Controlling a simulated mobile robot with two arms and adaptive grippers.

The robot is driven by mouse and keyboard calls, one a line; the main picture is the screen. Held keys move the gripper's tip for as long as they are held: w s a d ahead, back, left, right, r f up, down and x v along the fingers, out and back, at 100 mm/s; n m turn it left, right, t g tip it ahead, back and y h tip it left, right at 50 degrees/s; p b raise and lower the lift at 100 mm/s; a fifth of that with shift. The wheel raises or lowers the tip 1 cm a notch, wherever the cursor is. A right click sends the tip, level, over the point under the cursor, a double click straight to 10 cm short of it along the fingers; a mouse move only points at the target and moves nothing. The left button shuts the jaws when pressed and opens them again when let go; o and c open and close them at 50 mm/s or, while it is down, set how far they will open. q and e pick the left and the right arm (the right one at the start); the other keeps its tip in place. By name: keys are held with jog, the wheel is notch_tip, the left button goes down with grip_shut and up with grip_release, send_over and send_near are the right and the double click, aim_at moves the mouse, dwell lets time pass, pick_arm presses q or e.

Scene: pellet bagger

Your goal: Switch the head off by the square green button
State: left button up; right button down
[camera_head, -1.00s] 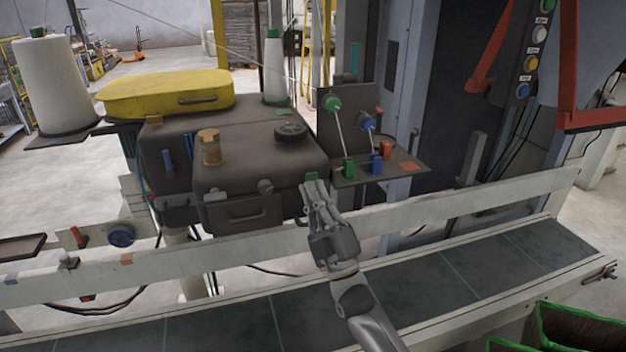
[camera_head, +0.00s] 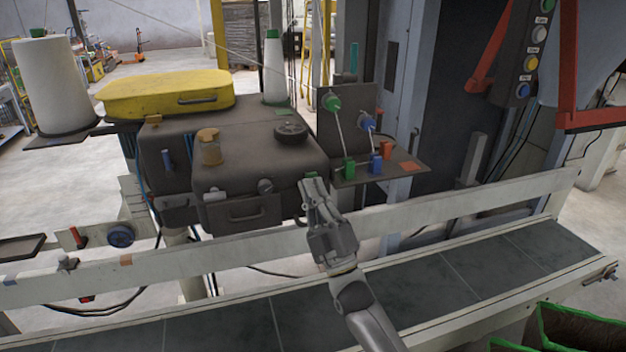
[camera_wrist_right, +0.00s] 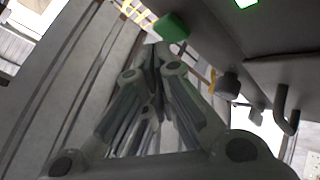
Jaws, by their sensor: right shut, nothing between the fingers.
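The dark grey head (camera_head: 255,165) stands behind the conveyor, with a yellow cover on top. A small square green button (camera_head: 311,176) sits at its lower right corner, partly hidden by my fingers in the head view. In the right wrist view the green button (camera_wrist_right: 172,27) lies just beyond and to the right of the fingertips. My right gripper (camera_head: 313,186) is shut and empty, its tips right by the button; the wrist view also shows the closed fingers (camera_wrist_right: 155,52). Whether the tips touch the button I cannot tell. My left gripper is not in view.
A pale rail (camera_head: 440,208) and the conveyor belt (camera_head: 230,325) run in front of the head. A small shelf (camera_head: 405,172) with green, blue and red parts stands just right. A large white thread cone (camera_head: 48,85) stands at the left. Round buttons (camera_head: 531,62) line a panel at upper right.

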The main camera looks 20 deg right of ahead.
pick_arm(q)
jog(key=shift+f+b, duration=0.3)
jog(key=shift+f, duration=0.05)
pick_arm(e)
jog(key=shift+w, duration=0.5)
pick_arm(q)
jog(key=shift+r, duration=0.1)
pick_arm(e)
jog(key=shift+s, duration=0.1)
pick_arm(q)
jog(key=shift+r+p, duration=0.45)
jog(key=shift+p, duration=0.05)
pick_arm(e)
jog(key=shift+s, duration=0.85)
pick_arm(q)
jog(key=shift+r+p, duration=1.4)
pick_arm(e)
jog(key=s, duration=0.6)
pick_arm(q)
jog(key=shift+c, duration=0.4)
pick_arm(e)
jog(key=shift+d, duration=0.1)
